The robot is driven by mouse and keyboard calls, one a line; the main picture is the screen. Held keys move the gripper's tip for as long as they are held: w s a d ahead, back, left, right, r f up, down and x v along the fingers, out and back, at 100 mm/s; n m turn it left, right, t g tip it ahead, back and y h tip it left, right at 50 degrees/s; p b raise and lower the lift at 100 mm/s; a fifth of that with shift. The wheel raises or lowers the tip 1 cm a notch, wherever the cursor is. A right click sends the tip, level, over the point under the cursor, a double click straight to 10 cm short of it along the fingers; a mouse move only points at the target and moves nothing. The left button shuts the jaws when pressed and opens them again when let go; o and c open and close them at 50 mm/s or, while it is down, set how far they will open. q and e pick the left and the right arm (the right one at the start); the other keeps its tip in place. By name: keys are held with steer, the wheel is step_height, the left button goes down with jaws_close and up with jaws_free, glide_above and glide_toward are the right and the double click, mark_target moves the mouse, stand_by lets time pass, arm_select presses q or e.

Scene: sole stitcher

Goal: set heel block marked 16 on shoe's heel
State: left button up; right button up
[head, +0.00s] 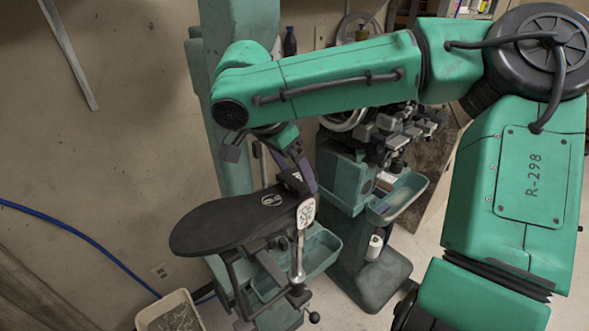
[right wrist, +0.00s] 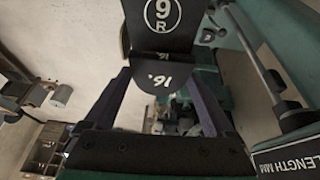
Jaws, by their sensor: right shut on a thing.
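The shoe's black sole (head: 225,225) lies flat on a metal stand in the head view, its heel end toward the right. In the right wrist view the sole (right wrist: 161,14) shows a circled mark reading 9 R. The black heel block (right wrist: 162,80), marked 16, sits between the two dark purple fingers of my right gripper (head: 302,182). The gripper is shut on it, at the heel end of the sole. The block meets the sole's edge in the wrist view; I cannot tell whether they touch. My left gripper is not in view.
A green machine (head: 345,175) with metal parts stands behind the stand. A green tray (head: 325,250) is below the heel. A bin (head: 170,312) sits on the floor at lower left, near a blue hose (head: 75,235). The space left of the sole is clear.

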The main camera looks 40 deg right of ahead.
stand_by(0.4)
steer(key=o, duration=1.1)
steer(key=v, duration=1.4)
steer(key=shift+r, duration=0.25)
